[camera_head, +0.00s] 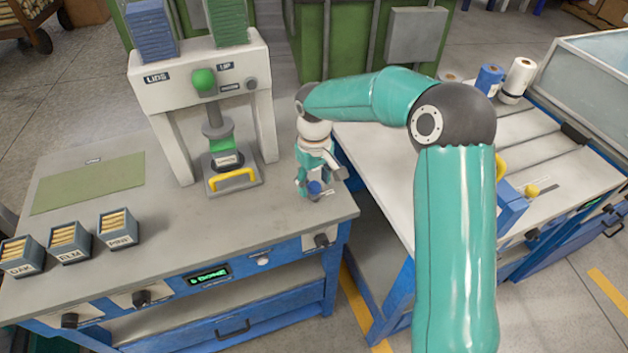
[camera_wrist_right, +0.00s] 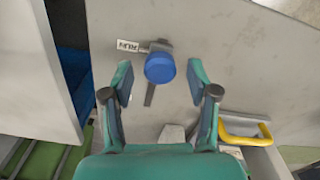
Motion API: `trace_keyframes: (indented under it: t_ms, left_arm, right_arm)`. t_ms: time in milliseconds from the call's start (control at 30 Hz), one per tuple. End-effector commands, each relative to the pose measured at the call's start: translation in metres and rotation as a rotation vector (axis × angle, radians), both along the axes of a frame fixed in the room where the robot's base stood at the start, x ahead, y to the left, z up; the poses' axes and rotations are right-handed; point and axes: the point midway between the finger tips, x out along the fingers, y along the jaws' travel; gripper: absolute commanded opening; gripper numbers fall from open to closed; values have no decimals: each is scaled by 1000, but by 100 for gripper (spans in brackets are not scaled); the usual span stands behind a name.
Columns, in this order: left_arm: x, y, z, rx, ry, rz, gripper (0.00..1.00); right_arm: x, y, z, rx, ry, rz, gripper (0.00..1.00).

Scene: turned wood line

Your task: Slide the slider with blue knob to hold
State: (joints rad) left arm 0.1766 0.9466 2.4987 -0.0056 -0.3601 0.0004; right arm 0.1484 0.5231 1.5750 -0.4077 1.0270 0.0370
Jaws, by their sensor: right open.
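The slider's round blue knob (camera_wrist_right: 160,68) shows in the right wrist view at one end of a dark slot (camera_wrist_right: 150,95). A small label (camera_wrist_right: 128,45) that seems to read RUN is beside that end. I cannot make out a HOLD label. In the head view the knob (camera_head: 314,187) is at the bench's right end, partly covered by my right gripper (camera_head: 318,177). My right gripper (camera_wrist_right: 160,78) is open, pointing down, with one finger on each side of the knob. A gap shows between each finger and the knob. My left gripper is not in view.
A white press (camera_head: 265,110) labelled LIDS, with a yellow handle (camera_head: 232,180), stands left of the gripper. Small boxes of wooden pieces (camera_head: 70,241) sit at the bench's left. A gap separates this bench from the white-topped one (camera_head: 375,170) at the right.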

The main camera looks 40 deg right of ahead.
Motion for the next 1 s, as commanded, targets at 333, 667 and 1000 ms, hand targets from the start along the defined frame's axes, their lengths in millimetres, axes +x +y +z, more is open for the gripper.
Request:
trace_keyframes:
  t_ms: [333,667,1000]
  left_arm:
    - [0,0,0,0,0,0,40]
    - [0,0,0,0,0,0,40]
    - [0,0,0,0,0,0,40]
  right_arm:
    - [0,0,-3,0,1,0,54]
    - [0,0,-2,0,1,0,0]
    - [0,-1,-2,0,0,0,0]
